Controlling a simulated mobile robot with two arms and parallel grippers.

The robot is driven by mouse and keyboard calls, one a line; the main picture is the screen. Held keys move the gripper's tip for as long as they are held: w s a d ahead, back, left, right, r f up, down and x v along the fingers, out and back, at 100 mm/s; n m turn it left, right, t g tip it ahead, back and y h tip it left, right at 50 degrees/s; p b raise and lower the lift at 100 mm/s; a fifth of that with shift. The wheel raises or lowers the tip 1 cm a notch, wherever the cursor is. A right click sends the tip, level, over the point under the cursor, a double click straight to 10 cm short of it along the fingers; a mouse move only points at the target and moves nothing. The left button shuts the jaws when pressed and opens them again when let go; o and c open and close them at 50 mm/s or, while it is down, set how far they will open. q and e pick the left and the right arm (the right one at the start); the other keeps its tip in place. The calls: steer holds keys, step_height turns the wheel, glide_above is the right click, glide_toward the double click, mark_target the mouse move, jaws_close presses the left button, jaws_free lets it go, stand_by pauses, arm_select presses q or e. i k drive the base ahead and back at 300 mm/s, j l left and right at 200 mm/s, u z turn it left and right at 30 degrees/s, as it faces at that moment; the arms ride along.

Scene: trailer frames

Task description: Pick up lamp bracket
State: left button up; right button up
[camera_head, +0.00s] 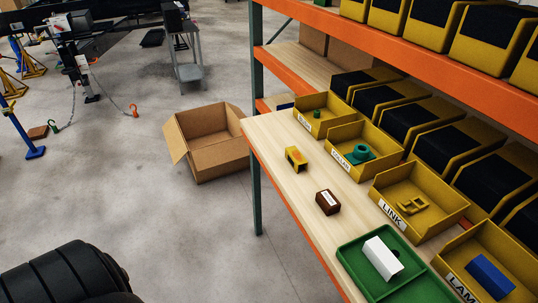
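A yellow bin (462,262) at the lower right corner has a label that starts "LAM"; the rest is cut off by the frame edge. A blue block-like part (490,277) lies in this bin. A white angled part (382,258) sits in a green tray (350,262) just left of that bin. I cannot tell for sure which part is the lamp bracket. Neither of my grippers shows in the head view.
On the wooden shelf are a yellow block (296,159), a brown box (328,202), and open bins with a green part (361,154) and yellow links (412,206). A cardboard box (207,142) stands on the floor.

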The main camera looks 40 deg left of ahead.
mark_target(294, 156)
steer(key=i+u, duration=0.15)
steer(key=u, duration=0.8)
